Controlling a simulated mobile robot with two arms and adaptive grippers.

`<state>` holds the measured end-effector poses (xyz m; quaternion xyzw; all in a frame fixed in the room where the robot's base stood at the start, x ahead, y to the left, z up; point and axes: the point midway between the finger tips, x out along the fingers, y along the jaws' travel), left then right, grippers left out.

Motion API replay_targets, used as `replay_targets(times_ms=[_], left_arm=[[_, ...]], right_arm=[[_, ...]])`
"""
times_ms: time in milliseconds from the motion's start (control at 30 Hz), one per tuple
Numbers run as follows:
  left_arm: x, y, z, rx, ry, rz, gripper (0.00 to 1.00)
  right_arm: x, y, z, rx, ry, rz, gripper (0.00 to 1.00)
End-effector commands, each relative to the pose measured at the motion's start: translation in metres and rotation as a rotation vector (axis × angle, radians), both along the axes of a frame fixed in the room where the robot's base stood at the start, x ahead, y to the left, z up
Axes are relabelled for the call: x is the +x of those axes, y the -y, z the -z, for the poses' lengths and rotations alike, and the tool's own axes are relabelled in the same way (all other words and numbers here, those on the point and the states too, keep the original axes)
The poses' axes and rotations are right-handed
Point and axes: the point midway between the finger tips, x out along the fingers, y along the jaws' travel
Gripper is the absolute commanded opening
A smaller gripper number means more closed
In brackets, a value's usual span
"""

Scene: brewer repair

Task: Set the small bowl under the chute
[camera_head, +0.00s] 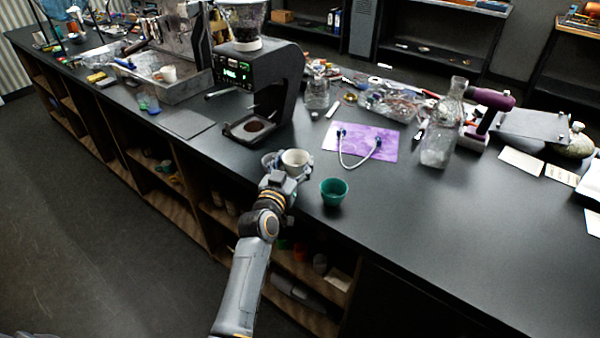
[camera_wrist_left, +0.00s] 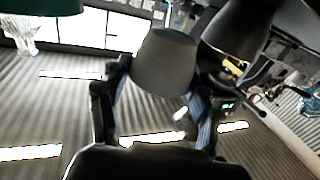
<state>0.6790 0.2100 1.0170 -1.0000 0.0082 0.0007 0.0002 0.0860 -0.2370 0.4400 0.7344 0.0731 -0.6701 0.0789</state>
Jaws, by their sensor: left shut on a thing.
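A small white bowl (camera_head: 295,158) is held by my left gripper (camera_head: 287,169) at the front edge of the black counter. In the left wrist view the bowl (camera_wrist_left: 165,62) sits between the two fingers, which press on its sides. The black grinder (camera_head: 268,75) stands behind and to the left of the bowl. Its chute is under the overhanging head and cannot be made out clearly. The grinder's base tray (camera_head: 240,136), with a dark round patch, is bare. The bowl is apart from the tray, to its right and nearer the front. My right gripper is not in view.
A teal bowl (camera_head: 334,192) stands just right of my left gripper. A purple mat (camera_head: 375,141) with a looped hose lies behind it. A glass bottle (camera_head: 441,130) stands further right. A flat dark plate (camera_head: 187,123) lies left of the grinder. The counter's right front is clear.

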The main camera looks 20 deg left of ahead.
Motion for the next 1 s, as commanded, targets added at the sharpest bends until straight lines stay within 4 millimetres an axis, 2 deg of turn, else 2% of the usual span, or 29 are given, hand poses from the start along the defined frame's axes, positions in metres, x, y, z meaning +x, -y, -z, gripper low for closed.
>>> replay_targets(times_ms=[267, 367, 467, 867, 900, 967, 1000], left_arm=[[0.009, 0.018, 0.022, -0.002, 0.000, 0.002, 0.30], [0.008, 0.015, 0.038, 0.003, -0.002, 0.000, 0.30], [0.008, 0.015, 0.043, 0.002, 0.000, 0.001, 0.30], [0.008, 0.015, 0.051, 0.000, 0.001, 0.000, 0.30], [0.008, 0.015, 0.050, 0.000, 0.001, 0.000, 0.72], [0.008, 0.015, 0.050, 0.000, 0.000, 0.000, 0.84], [0.008, 0.015, 0.050, 0.000, 0.000, 0.000, 0.87]], right_arm=[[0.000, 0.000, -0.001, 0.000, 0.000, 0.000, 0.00], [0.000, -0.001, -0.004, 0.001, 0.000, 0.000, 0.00], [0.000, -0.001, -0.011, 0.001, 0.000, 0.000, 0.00], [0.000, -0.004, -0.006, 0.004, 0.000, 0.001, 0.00], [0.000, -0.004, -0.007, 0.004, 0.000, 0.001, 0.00], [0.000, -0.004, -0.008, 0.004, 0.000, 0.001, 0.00], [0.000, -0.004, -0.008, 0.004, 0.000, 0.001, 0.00]])
